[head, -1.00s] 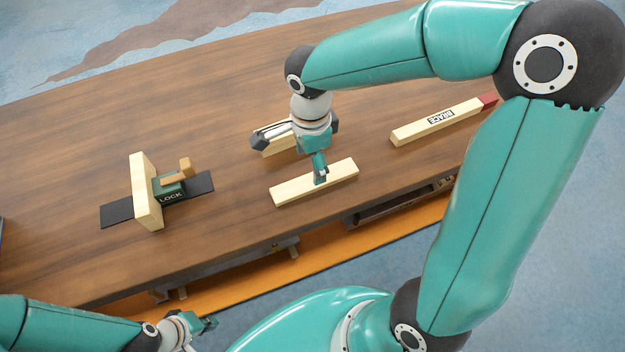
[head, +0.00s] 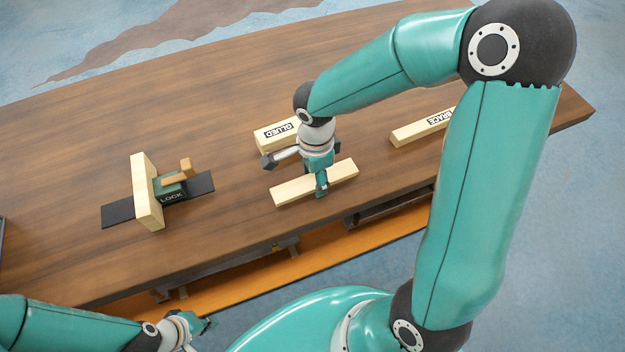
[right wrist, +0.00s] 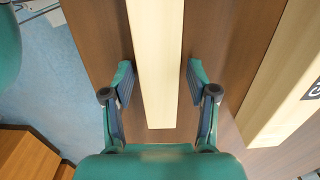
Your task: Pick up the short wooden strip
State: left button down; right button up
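A plain, pale wooden strip (head: 291,189) lies flat near the front edge of the table. It is the unmarked one and seems to be the short strip. My right gripper (head: 321,190) is over it, pointing down. In the right wrist view the strip (right wrist: 156,70) runs between the two open fingers of the right gripper (right wrist: 158,82), with a gap on each side. Its near end shows just in front of the palm. My left gripper (head: 208,325) is low at the left, off the table; its finger opening is not clear.
On the wooden table (head: 100,270), a block marked GLUED (head: 275,134) lies behind the strip, and a strip marked BRACE (head: 420,128) lies right, partly behind my arm. A green LOCK fixture (head: 168,190) with an upright wooden board (head: 147,195) stands left.

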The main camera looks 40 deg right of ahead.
jog(key=c, duration=0.8)
jog(key=shift+r, duration=0.15)
jog(key=shift+c, duration=0.2)
